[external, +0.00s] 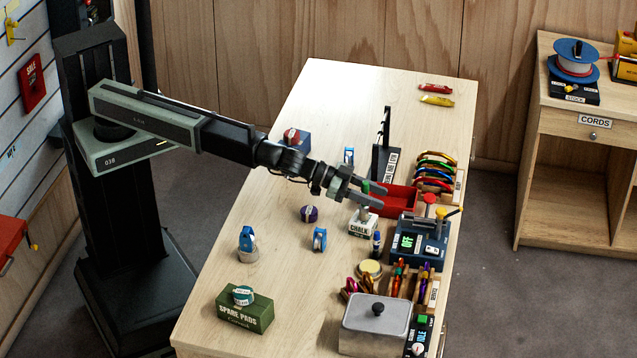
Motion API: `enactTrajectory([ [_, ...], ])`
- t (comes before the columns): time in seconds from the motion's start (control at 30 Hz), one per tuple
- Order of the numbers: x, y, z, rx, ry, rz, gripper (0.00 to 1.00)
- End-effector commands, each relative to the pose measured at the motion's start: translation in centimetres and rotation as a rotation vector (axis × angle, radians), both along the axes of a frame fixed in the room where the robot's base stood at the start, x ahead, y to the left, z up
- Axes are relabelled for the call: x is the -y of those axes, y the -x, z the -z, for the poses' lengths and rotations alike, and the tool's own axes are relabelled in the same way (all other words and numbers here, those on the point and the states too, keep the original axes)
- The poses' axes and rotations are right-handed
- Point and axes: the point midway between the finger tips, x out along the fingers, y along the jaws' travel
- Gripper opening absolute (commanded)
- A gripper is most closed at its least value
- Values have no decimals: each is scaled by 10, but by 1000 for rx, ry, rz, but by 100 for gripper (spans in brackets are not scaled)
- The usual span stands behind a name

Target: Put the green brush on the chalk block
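The chalk block (361,228) is a small white block with dark "CHALK" lettering, right of the table's middle. My gripper (374,196) is directly above it, reaching in from the left. The green brush (366,187) shows as a small green piece between the two fingers, which appear closed on it. A greyish lower part shows below the fingers, just over the block's top. I cannot tell whether it touches the block. The near finger hides the brush's middle.
A red tray (399,199) and a black upright stand (383,163) are close behind the gripper. A blue device (418,243) with a yellow lever stands to the right, and a dark bottle (376,245) in front. A purple roll (309,214) lies left.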

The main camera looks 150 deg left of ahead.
Motion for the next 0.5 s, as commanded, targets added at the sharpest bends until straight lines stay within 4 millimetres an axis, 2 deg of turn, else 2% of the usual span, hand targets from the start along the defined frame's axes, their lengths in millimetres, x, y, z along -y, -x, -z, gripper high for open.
enactTrajectory([
  [0.2, 3, 3, -6, 0, 0, 0, 41],
  [0.5, 52, 54, -29, 0, 0, 1, 41],
])
